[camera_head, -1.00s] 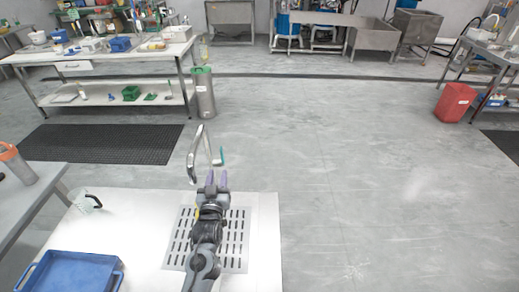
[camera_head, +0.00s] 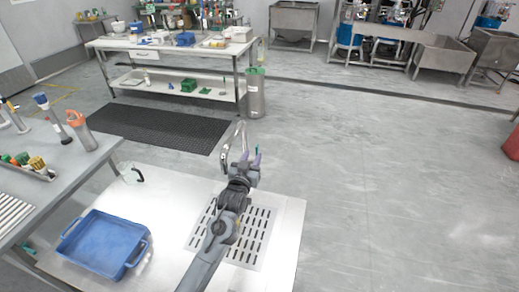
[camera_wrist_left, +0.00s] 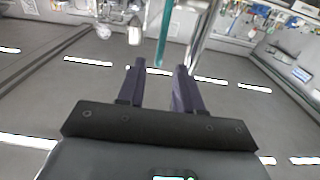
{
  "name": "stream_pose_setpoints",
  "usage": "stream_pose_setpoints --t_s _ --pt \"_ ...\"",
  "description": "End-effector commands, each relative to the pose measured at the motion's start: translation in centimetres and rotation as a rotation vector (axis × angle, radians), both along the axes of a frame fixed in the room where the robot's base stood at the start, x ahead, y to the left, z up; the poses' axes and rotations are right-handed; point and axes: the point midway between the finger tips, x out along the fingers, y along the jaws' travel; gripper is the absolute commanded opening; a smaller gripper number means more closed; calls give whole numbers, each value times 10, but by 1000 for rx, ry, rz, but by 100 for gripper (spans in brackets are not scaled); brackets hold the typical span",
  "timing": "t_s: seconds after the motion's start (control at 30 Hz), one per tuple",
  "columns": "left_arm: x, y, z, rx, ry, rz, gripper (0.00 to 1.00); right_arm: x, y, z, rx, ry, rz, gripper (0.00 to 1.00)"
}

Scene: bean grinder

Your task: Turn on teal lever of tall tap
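The tall tap (camera_head: 225,152) is a curved metal spout rising at the far edge of the white worktop (camera_head: 286,216). Its teal lever (camera_head: 257,150) is a thin upright rod; it also shows in the left wrist view (camera_wrist_left: 165,35). My left gripper (camera_head: 250,158) is beside the tap, its two purple fingers pointing at the lever. In the left wrist view my left gripper (camera_wrist_left: 160,70) is open, with a gap between its fingers. The lever appears just beyond the fingertips, in line with the gap; contact cannot be told. My right gripper is out of view.
A slotted drain plate (camera_head: 258,236) lies under my left arm. A side table (camera_head: 93,158) borders the worktop. Open floor lies beyond and right.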

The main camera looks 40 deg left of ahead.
Motion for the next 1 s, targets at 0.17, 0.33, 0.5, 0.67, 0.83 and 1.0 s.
stream_pose_setpoints --t_s 0.17,0.33,0.5,0.67,0.83,1.0 --pt "27 11 0 1 -3 -1 35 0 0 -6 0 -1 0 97" --pt "46 18 -1 -1 0 -1 35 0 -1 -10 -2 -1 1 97" --pt "55 21 0 0 -1 -1 35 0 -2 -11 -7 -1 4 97" --pt "57 22 0 0 -1 -1 35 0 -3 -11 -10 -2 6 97" --pt "56 22 0 0 -1 -1 35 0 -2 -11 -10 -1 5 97" --pt "56 22 0 0 -1 -2 9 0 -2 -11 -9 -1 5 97"
